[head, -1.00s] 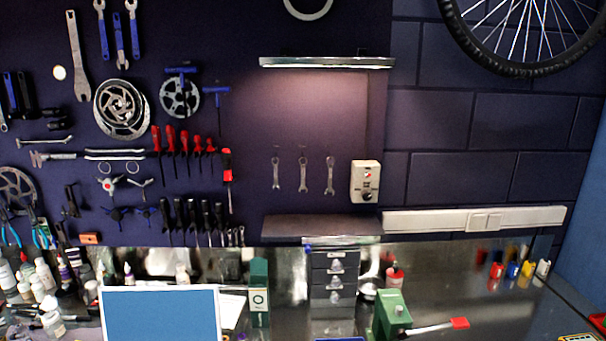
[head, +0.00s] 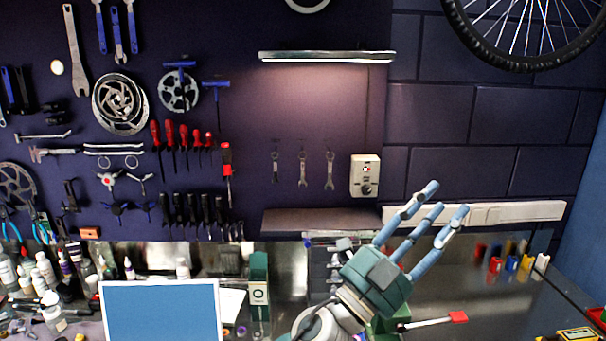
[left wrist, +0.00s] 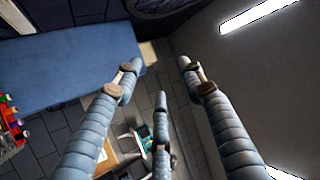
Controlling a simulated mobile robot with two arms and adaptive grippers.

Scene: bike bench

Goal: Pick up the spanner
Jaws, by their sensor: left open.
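Three small silver spanners hang in a row on the dark wall panel under the lamp: a left one (head: 275,168), a middle one (head: 302,170) and a right one (head: 330,170). I cannot tell which of them the task means. A larger spanner (head: 75,52) hangs at the upper left. My left gripper (head: 445,203) is open and empty, its fingers spread and pointing up and right. It is to the right of and below the small spanners, apart from them. The left wrist view also shows its open fingers (left wrist: 158,75), with no spanner there. My right gripper is not in view.
A lit lamp (head: 327,57) is above the small spanners and a narrow shelf (head: 320,220) below them. A white control box (head: 365,176) is on their right. A blue-screened monitor (head: 160,312) and bottles stand on the bench. A bike wheel hangs at upper right.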

